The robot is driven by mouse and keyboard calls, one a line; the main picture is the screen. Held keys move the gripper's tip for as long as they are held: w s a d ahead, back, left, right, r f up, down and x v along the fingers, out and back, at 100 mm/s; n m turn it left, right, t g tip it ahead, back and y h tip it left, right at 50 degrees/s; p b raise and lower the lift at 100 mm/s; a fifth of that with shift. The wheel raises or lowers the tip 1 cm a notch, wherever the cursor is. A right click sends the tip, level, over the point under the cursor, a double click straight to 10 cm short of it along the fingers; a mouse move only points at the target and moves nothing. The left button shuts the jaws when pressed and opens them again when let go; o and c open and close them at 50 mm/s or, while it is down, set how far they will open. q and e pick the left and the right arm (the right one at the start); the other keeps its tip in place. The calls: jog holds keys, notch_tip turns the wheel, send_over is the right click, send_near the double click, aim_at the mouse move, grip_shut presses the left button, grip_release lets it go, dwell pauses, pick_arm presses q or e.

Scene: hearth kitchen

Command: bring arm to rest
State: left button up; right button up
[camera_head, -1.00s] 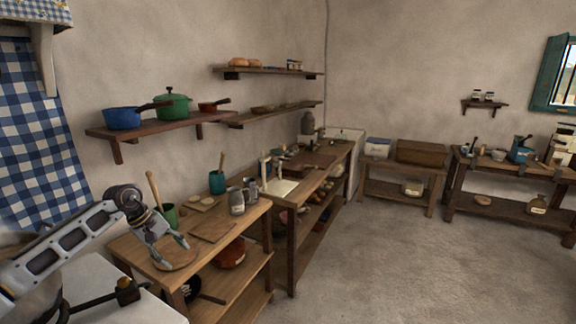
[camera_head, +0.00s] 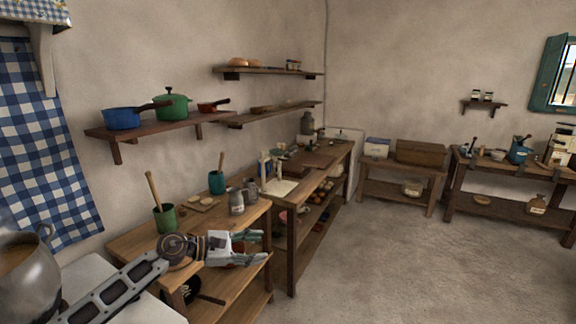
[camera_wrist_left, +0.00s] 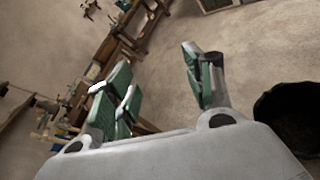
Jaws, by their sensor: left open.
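My left arm comes in from the lower left in the head view. My left gripper (camera_head: 250,247) points right, in front of the near wooden table, above the level of its lower shelf. Its fingers are apart with nothing between them. In the left wrist view the green-padded fingers of the left gripper (camera_wrist_left: 160,88) stand wide apart and empty, with bare floor behind them. My right gripper is in neither view.
The near wooden table (camera_head: 133,238) holds a green pot (camera_head: 166,218) with a wooden handle and several jars. A grey pot (camera_head: 30,272) stands at the lower left. A dark bin (camera_wrist_left: 290,118) shows in the wrist view. The floor (camera_head: 375,255) at right is clear.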

pick_arm(q)
jog(key=s+d+r+n+t+h, duration=0.1)
jog(key=d+r+n+t, duration=0.2)
jog(key=n, duration=0.4)
jog(key=r+n+t+h, duration=0.1)
jog(key=r+n+t, duration=0.2)
jog(key=n+t, duration=0.25)
jog(key=s+a+f+n+y, duration=0.4)
jog(key=a+f+n+y, duration=0.35)
jog(key=n, duration=0.85)
jog(key=s+a+f+n+y, duration=0.5)
jog(key=a+f+n+y, duration=0.3)
jog(key=n, duration=0.7)
jog(key=s+f+n+g, duration=0.5)
jog(key=s+f, duration=0.1)
jog(key=s, duration=0.5)
jog(key=s+f+n+g, duration=0.4)
jog(key=s+f+g, duration=0.25)
jog(key=s, duration=0.45)
notch_tip(320, 180, down, 33)
jog(key=s, duration=0.3)
jog(key=s+a+f, duration=0.3)
jog(key=s+f, duration=0.7)
jog(key=s+a+f+g, duration=0.1)
jog(key=s+a+f, duration=0.1)
jog(key=s+f, duration=0.8)
jog(key=shift+s+a+g, duration=0.3)
jog(key=shift+s+a, duration=0.1)
jog(key=shift+s, duration=0.25)
